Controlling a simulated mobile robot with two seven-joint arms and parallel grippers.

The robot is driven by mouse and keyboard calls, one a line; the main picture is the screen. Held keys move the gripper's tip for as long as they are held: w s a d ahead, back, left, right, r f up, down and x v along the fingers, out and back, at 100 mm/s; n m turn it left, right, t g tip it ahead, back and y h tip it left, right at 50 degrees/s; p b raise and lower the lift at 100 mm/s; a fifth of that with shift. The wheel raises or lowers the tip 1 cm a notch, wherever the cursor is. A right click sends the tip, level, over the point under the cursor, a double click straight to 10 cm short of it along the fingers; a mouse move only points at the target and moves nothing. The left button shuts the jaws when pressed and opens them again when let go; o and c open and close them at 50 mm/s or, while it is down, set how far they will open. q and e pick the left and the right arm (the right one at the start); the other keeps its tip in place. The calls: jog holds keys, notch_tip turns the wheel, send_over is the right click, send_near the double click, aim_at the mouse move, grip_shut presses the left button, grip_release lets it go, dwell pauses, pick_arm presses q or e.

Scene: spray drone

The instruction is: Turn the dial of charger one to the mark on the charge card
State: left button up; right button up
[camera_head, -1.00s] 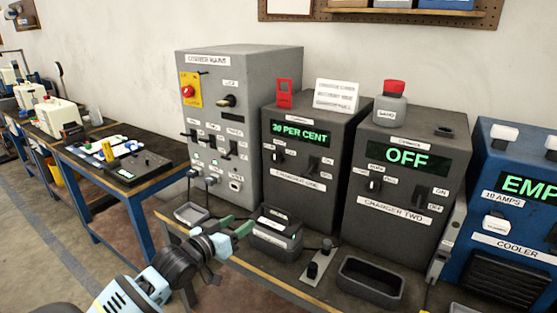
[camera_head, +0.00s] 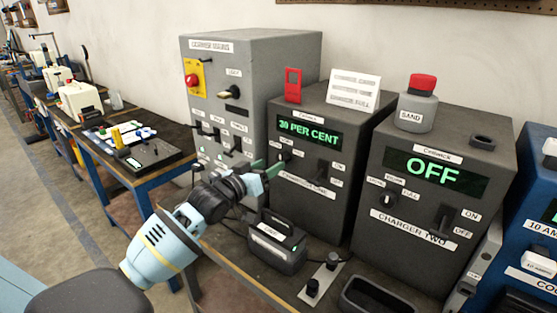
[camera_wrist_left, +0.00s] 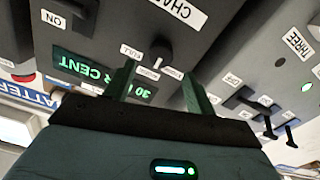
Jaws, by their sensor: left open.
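Charger one (camera_head: 318,160) is a dark grey box with a green display reading "30 PER CENT" and a switch at its right. My left gripper (camera_head: 268,170) is open in front of the dial. In the wrist view its two green fingers (camera_wrist_left: 160,82) point toward the dial, one to each side, and I cannot tell whether they touch it. A white printed card (camera_head: 354,91) stands on top of charger one. My right gripper is not in view.
Charger two (camera_head: 432,190), reading "OFF", stands to the right with a sand bottle (camera_head: 418,104) on top. The grey mains cabinet (camera_head: 250,70) is at left. A battery pack (camera_head: 277,243) and a dark tray (camera_head: 375,297) sit on the bench below.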

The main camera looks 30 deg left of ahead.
aim_at(280, 158)
pick_arm(q)
jog(key=w, duration=0.3)
jog(key=shift+w+d, duration=0.15)
jog(key=shift+w, duration=0.9)
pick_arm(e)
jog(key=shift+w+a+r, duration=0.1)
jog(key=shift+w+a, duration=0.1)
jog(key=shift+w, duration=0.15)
pick_arm(q)
jog(key=shift+c, duration=0.4)
jog(key=c, duration=0.9)
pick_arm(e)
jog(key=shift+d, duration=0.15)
